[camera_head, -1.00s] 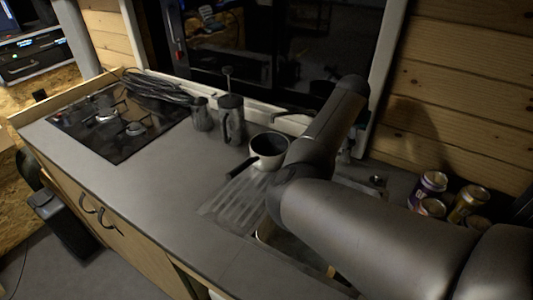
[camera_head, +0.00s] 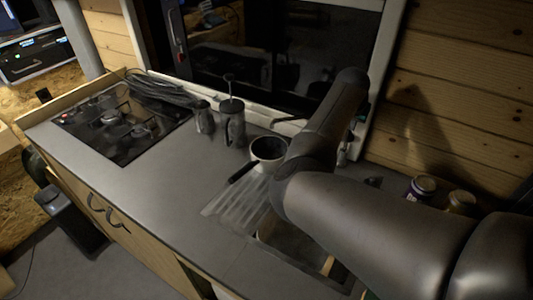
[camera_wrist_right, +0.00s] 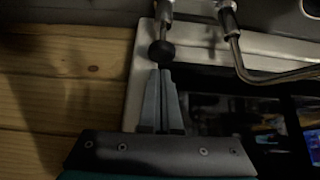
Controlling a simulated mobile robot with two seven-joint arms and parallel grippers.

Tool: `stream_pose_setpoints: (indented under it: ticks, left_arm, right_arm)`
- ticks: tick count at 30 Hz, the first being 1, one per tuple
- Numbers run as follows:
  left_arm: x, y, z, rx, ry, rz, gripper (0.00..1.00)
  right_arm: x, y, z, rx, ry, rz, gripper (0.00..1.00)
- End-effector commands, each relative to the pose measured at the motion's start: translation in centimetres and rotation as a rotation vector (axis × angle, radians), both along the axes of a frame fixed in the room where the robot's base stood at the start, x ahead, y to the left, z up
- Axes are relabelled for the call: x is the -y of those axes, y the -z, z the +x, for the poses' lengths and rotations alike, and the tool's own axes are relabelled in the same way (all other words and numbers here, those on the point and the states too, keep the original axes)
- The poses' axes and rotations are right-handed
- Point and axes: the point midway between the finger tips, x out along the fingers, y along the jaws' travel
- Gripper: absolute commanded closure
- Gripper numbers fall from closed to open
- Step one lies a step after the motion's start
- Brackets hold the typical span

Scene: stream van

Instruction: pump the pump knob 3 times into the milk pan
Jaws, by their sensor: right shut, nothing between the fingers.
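The milk pan (camera_head: 262,154) is cream-coloured with a dark inside and handle. It stands upright beside the grooved drainer in the head view. A dark spout (camera_head: 290,122) shows just behind it. In the right wrist view the pump knob (camera_wrist_right: 161,49) is a small black ball on a metal stem. My right gripper (camera_wrist_right: 162,71) is shut and empty, its fingertips right at the knob. I cannot tell whether they touch it. In the head view my right arm hides the knob and most of the gripper. My left gripper is not in view.
A French press (camera_head: 233,125) and a dark jug (camera_head: 203,118) stand left of the pan. A hob (camera_head: 115,147) with coiled cable is farther left. The sink (camera_head: 300,250) lies partly under my arm. Cans (camera_head: 424,186) stand at right. The front counter is clear.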

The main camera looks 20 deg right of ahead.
Motion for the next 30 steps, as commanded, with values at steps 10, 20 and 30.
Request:
stream_pose_setpoints:
  ticks: [10,20,30]
  left_arm:
    - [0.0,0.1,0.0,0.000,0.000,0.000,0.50]
    - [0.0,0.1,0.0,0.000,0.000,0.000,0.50]
    - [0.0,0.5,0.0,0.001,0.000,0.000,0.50]
  right_arm:
    - [0.0,0.1,0.0,0.000,0.000,0.000,1.00]
    - [0.0,0.2,0.0,0.000,0.000,0.000,1.00]
    - [0.0,1.4,0.0,0.001,0.000,-0.001,1.00]
